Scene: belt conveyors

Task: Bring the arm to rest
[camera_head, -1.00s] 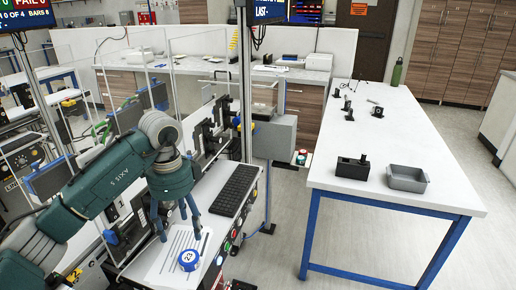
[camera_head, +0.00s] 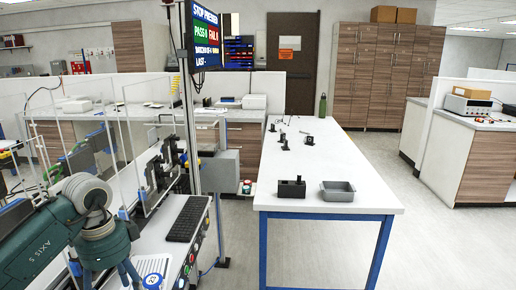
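My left arm (camera_head: 35,245), dark teal with grey joints, comes in from the lower left. Its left gripper (camera_head: 110,279) points down at the bottom edge, over the left end of the white machine desk. Its fingers stand apart with nothing seen between them, though the tips run close to or past the picture's edge. A round blue and white piece (camera_head: 153,281) lies on the desk just right of the gripper, apart from it and partly cut off. My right arm and gripper are not in view.
A black keyboard (camera_head: 187,218) lies on the desk beside a monitor post. A white table (camera_head: 330,165) with blue legs holds a black block (camera_head: 291,188), a grey tray (camera_head: 337,192), small black parts and a green bottle (camera_head: 322,106). Open floor lies to its right.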

